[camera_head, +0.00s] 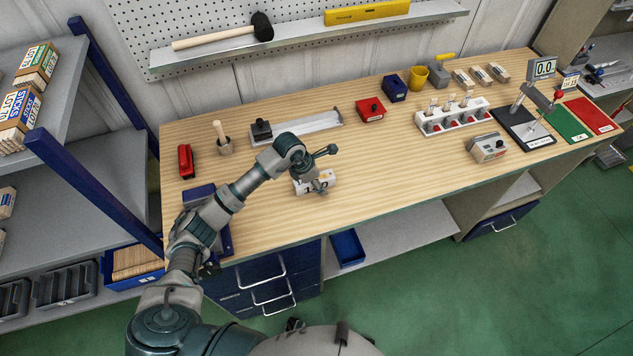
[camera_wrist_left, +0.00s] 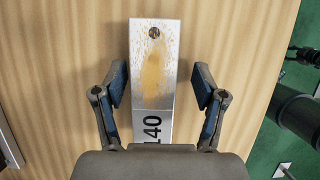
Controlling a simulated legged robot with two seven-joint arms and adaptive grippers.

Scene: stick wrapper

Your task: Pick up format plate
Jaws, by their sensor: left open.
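The format plate (camera_wrist_left: 154,75) is a flat silver plate marked 140, with a hole near its far end and a rusty yellow-brown stain. It lies on the wooden bench, and in the head view the plate (camera_head: 300,188) is partly covered by my left gripper (camera_head: 320,184). In the left wrist view my left gripper (camera_wrist_left: 160,84) is open. Its two blue-padded fingers are on either side of the plate, with a visible gap on each side. The plate's near end is hidden behind the gripper body. My right gripper is not in view.
On the wooden bench (camera_head: 400,170), a metal rail (camera_head: 315,122) and a red block (camera_head: 370,109) are behind the plate. A white rack (camera_head: 452,116) and a small grey device (camera_head: 488,148) stand to the right. The bench around the plate is clear.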

